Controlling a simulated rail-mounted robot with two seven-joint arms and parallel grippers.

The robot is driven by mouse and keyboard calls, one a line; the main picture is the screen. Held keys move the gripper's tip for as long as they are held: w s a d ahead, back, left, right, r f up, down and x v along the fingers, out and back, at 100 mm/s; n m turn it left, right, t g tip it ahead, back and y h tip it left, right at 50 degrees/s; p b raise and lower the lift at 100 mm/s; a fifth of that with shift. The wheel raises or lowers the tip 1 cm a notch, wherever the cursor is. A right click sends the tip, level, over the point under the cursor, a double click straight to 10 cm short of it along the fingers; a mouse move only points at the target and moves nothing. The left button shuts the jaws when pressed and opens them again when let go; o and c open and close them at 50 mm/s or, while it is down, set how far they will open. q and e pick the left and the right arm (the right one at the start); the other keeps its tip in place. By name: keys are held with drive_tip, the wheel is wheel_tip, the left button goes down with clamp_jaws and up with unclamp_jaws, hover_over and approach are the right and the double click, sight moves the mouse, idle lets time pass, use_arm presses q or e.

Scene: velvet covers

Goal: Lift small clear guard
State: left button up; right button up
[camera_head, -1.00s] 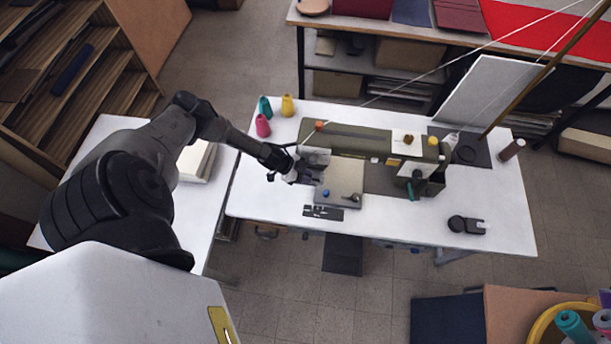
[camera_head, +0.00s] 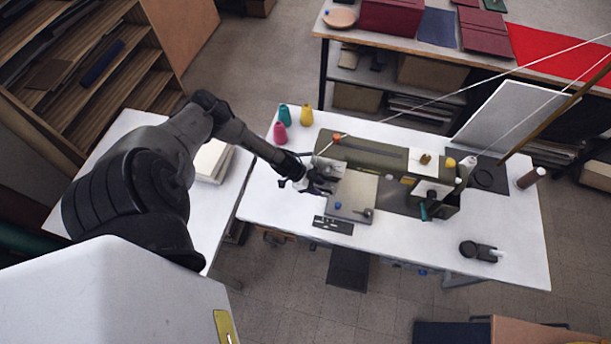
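An olive-green sewing machine (camera_head: 375,153) stands on a white table. A small clear guard cannot be made out for sure; a pale, see-through-looking patch (camera_head: 328,164) shows at the machine's left end, beside my gripper. My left gripper (camera_head: 326,183) is at that left end, by the left edge of the grey metal plate (camera_head: 353,192). Its fingers are small and dark against the machine, so whether they are open or shut on something is not clear. My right gripper is not in view.
Pink, teal and yellow thread cones (camera_head: 306,115) stand behind the left end of the machine. A dark slotted strip (camera_head: 333,225) lies at the front. A black clamp-like tool (camera_head: 480,251) lies at the right front. The table's front right is mostly clear.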

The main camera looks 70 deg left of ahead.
use_arm(q)
drive_tip(key=v, duration=1.2)
drive_tip(key=shift+s+a+r, duration=0.2)
